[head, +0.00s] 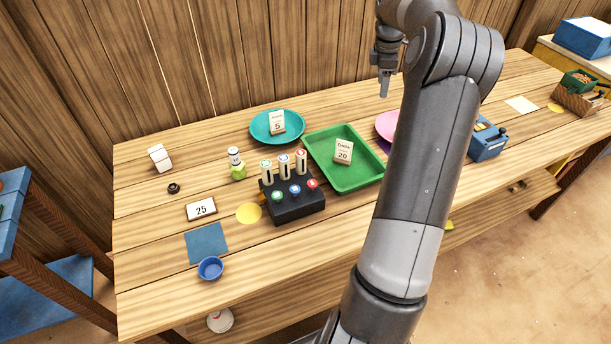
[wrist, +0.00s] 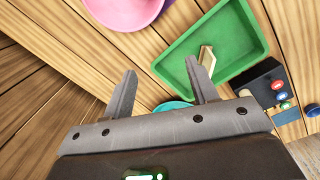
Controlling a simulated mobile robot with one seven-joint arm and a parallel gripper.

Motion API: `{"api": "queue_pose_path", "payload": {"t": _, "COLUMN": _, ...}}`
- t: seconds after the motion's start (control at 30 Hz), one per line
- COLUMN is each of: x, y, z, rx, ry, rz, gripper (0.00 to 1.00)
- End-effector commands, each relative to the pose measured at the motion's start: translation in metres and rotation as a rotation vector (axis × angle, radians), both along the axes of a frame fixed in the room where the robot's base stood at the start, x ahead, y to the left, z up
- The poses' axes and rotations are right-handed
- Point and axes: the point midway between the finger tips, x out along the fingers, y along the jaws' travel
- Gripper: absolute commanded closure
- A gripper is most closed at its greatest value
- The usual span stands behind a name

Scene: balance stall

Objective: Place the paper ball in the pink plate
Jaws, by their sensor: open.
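The pink plate (head: 386,124) is at the back of the table, right of the green tray, and my arm hides much of it in the head view. It also shows at the top of the wrist view (wrist: 120,12), cut off by the edge, and looks empty where visible. I see no sure paper ball. A whitish round thing (head: 219,320) lies below the table's front edge, too small to tell what it is. My gripper (head: 385,88) is raised above the back of the table, near the pink plate. In the wrist view my gripper (wrist: 160,80) is open and empty.
A green tray (head: 372,178) holds a "20" card, and a teal plate (head: 262,135) holds a "5" card. A black box (head: 292,208) with buttons, a green bottle (head: 237,165) and a blue bowl (head: 210,268) stand left. A blue box (head: 487,142) stands right.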

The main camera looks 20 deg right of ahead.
Motion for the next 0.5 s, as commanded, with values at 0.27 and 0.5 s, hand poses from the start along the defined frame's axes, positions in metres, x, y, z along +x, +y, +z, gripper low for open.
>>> {"api": "queue_pose_path", "payload": {"t": 0.27, "x": -0.021, "y": 0.124, "z": 0.067, "rx": -0.07, "ry": -0.08, "rz": -0.166, "gripper": 0.47}}
{"api": "queue_pose_path", "payload": {"t": 0.5, "x": -0.067, "y": 0.212, "z": 0.103, "rx": -0.08, "ry": -0.181, "rz": -0.336, "gripper": 0.47}}
